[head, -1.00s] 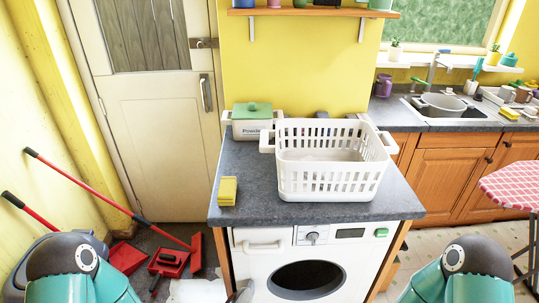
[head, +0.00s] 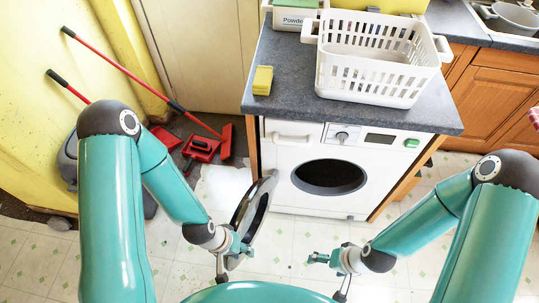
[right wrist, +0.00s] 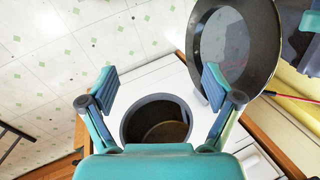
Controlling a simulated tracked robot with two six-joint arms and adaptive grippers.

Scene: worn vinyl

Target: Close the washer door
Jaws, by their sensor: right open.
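The washer (head: 290,180) is a white front loader under a grey counter. In the right wrist view the door (right wrist: 232,48) and the opening (right wrist: 156,122) show apart. My left gripper (head: 232,263) has its fingers spread, beside the lower part of the door; I cannot tell if it touches. My right gripper (head: 328,273) is open and empty, in front of the washer; its spread fingers (right wrist: 160,90) frame the opening in its wrist view.
A white basket (head: 372,88), a yellow sponge (head: 262,80) and a powder box (head: 290,17) stand on the counter (head: 285,95). Red-handled brooms and a red dustpan (head: 200,148) are at the left wall. The tiled floor before the washer is clear.

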